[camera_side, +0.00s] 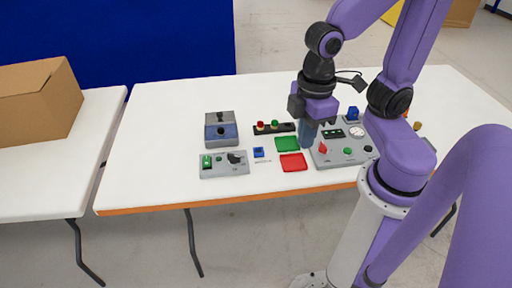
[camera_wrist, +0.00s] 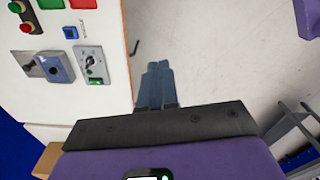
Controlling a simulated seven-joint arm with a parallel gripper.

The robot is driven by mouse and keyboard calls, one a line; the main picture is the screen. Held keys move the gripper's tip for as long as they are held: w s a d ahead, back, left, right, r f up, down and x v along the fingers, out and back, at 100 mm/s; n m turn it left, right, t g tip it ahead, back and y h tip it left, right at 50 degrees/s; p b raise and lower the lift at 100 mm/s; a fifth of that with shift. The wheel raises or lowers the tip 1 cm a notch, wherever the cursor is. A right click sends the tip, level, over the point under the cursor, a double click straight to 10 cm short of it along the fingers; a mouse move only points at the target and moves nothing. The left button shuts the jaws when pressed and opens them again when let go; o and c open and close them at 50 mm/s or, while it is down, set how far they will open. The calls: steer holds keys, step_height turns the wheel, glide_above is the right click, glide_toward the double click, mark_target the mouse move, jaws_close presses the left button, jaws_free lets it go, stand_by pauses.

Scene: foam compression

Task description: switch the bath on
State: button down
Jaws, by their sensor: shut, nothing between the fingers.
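A grey control panel (camera_side: 224,164) lies near the table's front edge at the left. In the wrist view the panel (camera_wrist: 90,65) and the blue-grey box (camera_wrist: 57,68) are at the left; I cannot read the switch's position. My gripper (camera_side: 306,146) is shut and empty, pointing down right of the green tray. Its fingers (camera_wrist: 155,68) show together in the wrist view, apart from the panel.
A green tray (camera_side: 287,143), a red tray (camera_side: 293,162) and a small blue block (camera_side: 258,152) lie between panel and gripper. A black strip with red and green buttons (camera_side: 273,127) is behind. A larger grey panel (camera_side: 330,158) is at right. The table's left end is clear.

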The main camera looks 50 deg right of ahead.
steer(key=shift+n, duration=0.5)
steer(key=s+d, duration=0.2)
steer(key=s, duration=0.1)
steer(key=shift+s+r, duration=0.1)
steer(key=shift+s, duration=0.1)
steer(key=m, duration=2.2)
glide_above(207, 163)
step_height(207, 163, down, 11)
steer(key=shift+w+f, duration=0.2)
step_height(207, 163, down, 14)
steer(key=shift+s, duration=0.15)
